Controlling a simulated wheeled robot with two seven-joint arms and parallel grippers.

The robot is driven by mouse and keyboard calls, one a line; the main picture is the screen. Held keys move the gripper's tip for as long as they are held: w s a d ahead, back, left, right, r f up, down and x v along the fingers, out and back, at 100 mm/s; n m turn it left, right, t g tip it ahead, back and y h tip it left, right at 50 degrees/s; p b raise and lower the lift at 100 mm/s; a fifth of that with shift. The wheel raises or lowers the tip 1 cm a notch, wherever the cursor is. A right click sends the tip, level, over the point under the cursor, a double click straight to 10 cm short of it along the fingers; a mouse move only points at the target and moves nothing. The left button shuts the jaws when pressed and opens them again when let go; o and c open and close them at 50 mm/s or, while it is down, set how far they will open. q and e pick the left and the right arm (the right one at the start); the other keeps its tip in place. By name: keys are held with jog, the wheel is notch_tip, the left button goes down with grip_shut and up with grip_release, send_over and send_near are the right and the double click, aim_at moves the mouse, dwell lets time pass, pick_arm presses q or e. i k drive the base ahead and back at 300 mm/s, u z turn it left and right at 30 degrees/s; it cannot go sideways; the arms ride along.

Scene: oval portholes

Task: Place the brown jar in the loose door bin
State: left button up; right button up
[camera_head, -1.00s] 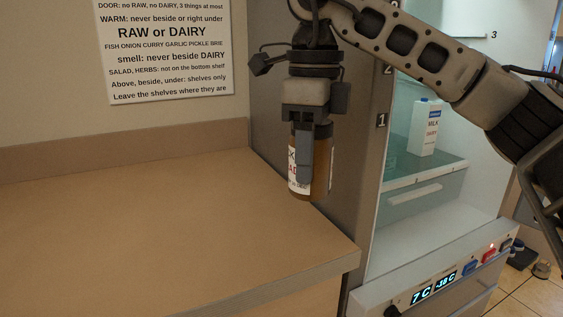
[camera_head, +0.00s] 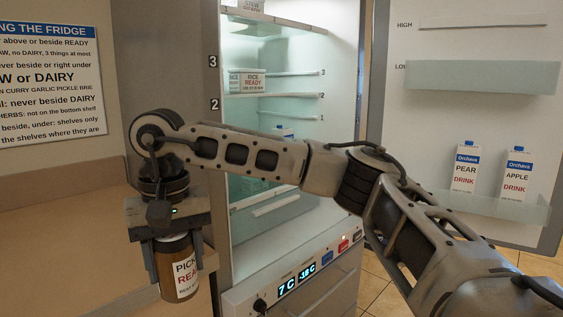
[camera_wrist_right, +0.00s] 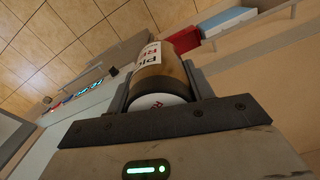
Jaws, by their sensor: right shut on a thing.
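The brown jar (camera_head: 178,270), with a white label reading "PICK…" and "REA…", is held upright between the fingers of my right gripper (camera_head: 174,256). The gripper is shut on it, above the counter's edge at lower left. The jar (camera_wrist_right: 160,78) also shows between the fingers in the right wrist view. The open fridge door at right has an empty translucent upper bin (camera_head: 482,78) by the marks HIGH and LOW, and a lower bin (camera_head: 490,206) holding cartons. I cannot tell by sight which bin is loose. My left gripper is out of view.
A pear drink carton (camera_head: 465,172) and an apple drink carton (camera_head: 516,175) stand in the lower bin. The open fridge has numbered shelves; a rice box (camera_head: 252,81) sits inside. My right arm crosses before the fridge. The counter (camera_head: 60,240) is clear.

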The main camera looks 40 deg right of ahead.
aim_at(486, 90)
jog(key=k, duration=1.25)
jog(key=z, duration=0.65)
jog(key=i, duration=0.65)
jog(key=z, duration=0.65)
